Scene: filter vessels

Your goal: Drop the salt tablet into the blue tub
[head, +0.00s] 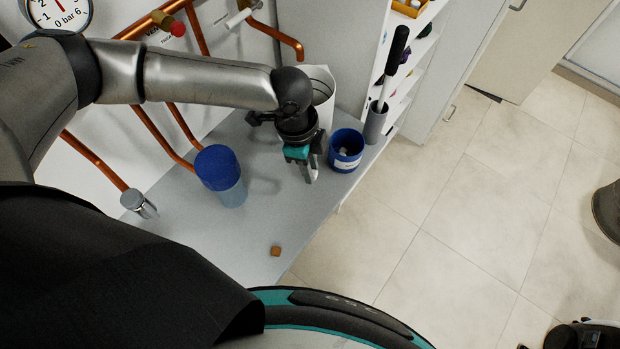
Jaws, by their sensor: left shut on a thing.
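The blue tub (346,160) stands upright on the grey bench near its right edge, with a white label and some white pieces inside. My left gripper (311,179) points down just left of the tub, apart from it. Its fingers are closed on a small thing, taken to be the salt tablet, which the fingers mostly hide. My right gripper is not in view.
A clear vessel with a blue cap (219,168) stands left of the gripper. A white container (322,88) is behind it. A grey holder (376,124) with a black-handled tool is right of the tub.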

